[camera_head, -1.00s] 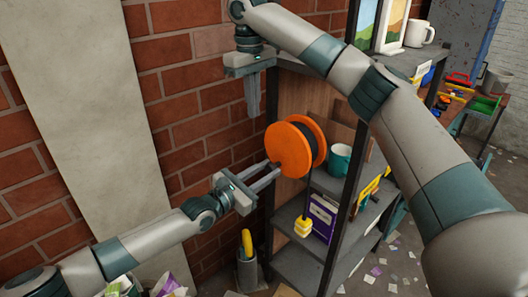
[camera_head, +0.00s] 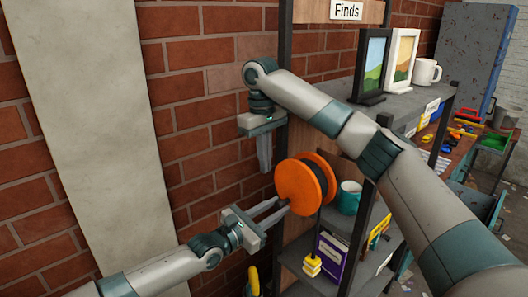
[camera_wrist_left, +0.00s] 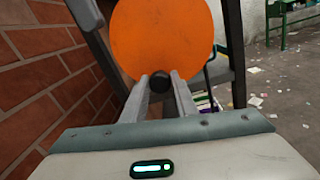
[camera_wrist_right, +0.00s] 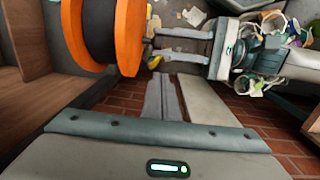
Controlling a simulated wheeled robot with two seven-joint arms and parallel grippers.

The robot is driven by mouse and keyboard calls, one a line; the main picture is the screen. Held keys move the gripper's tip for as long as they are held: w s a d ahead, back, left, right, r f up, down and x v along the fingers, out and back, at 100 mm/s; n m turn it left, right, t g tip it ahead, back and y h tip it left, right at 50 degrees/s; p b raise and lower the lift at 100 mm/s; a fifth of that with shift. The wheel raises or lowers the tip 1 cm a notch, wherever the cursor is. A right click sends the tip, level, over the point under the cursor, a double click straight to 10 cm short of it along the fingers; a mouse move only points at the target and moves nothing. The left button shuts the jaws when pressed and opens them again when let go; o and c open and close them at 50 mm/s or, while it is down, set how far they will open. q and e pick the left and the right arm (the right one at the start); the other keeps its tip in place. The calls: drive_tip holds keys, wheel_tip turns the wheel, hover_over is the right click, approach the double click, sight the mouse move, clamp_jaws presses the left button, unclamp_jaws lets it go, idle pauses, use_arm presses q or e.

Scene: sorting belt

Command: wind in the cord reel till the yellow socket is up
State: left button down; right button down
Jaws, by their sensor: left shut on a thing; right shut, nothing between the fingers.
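The cord reel, an orange disc (camera_head: 300,183) with black cord wound behind it, sits on the shelf unit. Its face fills the top of the left wrist view (camera_wrist_left: 162,35); its side shows in the right wrist view (camera_wrist_right: 128,35). The yellow socket (camera_head: 312,266) hangs on the cord below the reel, in front of a purple box. My left gripper (camera_head: 280,210) is shut on the reel's dark knob (camera_wrist_left: 160,82), low on the disc face. My right gripper (camera_head: 265,158) is shut and empty, pointing down to the left of the reel, apart from it.
A teal mug (camera_head: 348,198) stands right of the reel. The purple box (camera_head: 330,252) is on the shelf below. Picture frames (camera_head: 371,62) and a white mug (camera_head: 426,72) stand on top. A brick wall (camera_head: 200,115) lies close on the left.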

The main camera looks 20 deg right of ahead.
sight(299, 186)
use_arm(q)
drive_tip(key=shift+d+f, duration=0.1)
drive_tip(key=shift+s, duration=0.1)
use_arm(e)
wheel_tip(299, 186, down, 8)
drive_tip(key=s+d, duration=0.1)
drive_tip(key=s, duration=0.1)
drive_tip(key=shift+s+d, duration=0.25)
drive_tip(key=shift+s+d+f, duration=0.15)
drive_tip(key=shift+s+f, duration=0.2)
drive_tip(key=shift+f, duration=0.05)
